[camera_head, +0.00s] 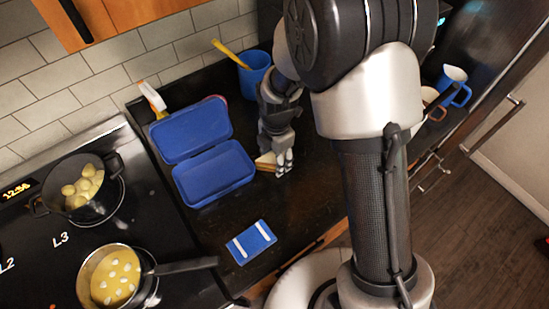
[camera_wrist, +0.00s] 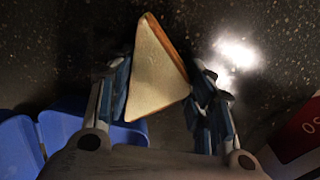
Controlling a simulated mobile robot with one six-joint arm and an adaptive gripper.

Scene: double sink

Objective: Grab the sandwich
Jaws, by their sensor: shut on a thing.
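The sandwich is a pale triangular wedge with a brown edge. It shows large between my fingers in the wrist view (camera_wrist: 155,75) and small in the head view (camera_head: 265,161), just right of the blue lunchbox. My gripper (camera_wrist: 160,95) is shut on the sandwich, with one finger on each side of it. In the head view my gripper (camera_head: 276,165) points down over the dark counter. I cannot tell whether the sandwich touches the counter.
The open blue lunchbox (camera_head: 213,174) lies left of my gripper. A blue sponge-like block (camera_head: 251,241) with white stripes lies in front. A blue cup (camera_head: 254,74) stands behind. A pot (camera_head: 84,186) and a pan (camera_head: 112,278) are on the stove at left.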

